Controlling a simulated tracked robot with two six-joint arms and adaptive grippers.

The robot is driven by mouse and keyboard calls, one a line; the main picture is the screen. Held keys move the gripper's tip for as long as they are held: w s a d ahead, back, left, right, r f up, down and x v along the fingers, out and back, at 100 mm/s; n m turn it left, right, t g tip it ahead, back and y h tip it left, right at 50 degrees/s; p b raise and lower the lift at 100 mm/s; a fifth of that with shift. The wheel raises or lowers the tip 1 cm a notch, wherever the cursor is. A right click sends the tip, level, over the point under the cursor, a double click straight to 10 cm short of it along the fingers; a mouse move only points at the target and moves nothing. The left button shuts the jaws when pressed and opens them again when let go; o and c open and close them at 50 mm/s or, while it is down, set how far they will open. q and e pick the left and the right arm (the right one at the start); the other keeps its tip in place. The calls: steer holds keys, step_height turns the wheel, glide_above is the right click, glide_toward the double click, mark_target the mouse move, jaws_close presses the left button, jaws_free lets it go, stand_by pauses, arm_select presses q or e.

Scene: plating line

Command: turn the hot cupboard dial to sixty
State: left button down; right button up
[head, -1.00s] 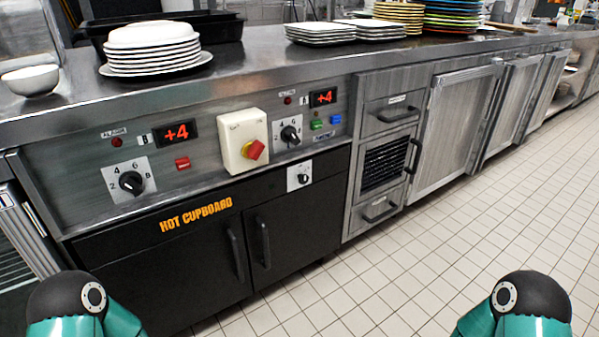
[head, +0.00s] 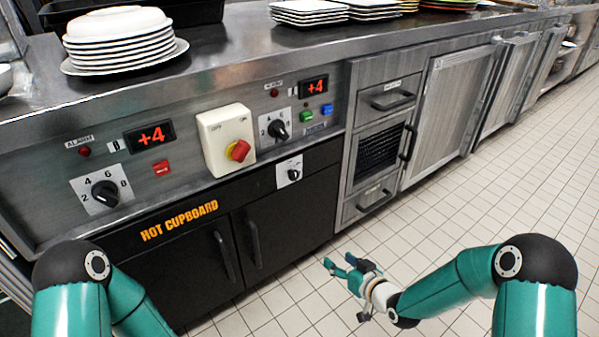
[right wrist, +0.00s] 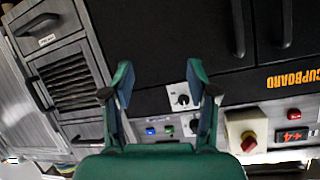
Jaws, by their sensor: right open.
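A small black dial on a white plate (head: 289,172) sits on the black cupboard front, right of the orange HOT CUPBOARD lettering (head: 179,221). The right wrist view shows this small dial (right wrist: 183,100) upside down, between my fingers in the picture. Two larger black dials with numbered white plates are on the steel panel, one at left (head: 105,193) and one at right (head: 278,129). My right gripper (head: 342,264) is open and empty, in front of and below the panel, apart from every dial. Its fingers (right wrist: 160,75) frame the wrist view. My left gripper is out of view.
A cream box with a red knob (head: 238,150) stands out between the two larger dials. Black door handles (head: 224,256) stick out below. Plates (head: 118,43) stand on the counter. The tiled floor (head: 430,215) at right is clear.

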mark_target(296, 176)
steer(key=w+a+r+n+t+y, duration=0.1)
steer(key=w+r+n+t+y, duration=0.15)
steer(key=r, duration=0.45)
steer(key=w+a+r+n+t+y, duration=0.1)
steer(key=w+r+n+y, duration=0.1)
steer(key=w+r, duration=0.3)
steer(key=shift+m+g+h, duration=0.25)
steer(key=b+x, duration=0.1)
steer(key=x, duration=0.4)
steer(key=b+x, duration=0.1)
steer(key=x, duration=0.4)
steer(key=r+b+x, duration=0.1)
steer(key=x, duration=0.4)
steer(key=shift+s+a, duration=0.2)
steer(key=shift+a, duration=0.2)
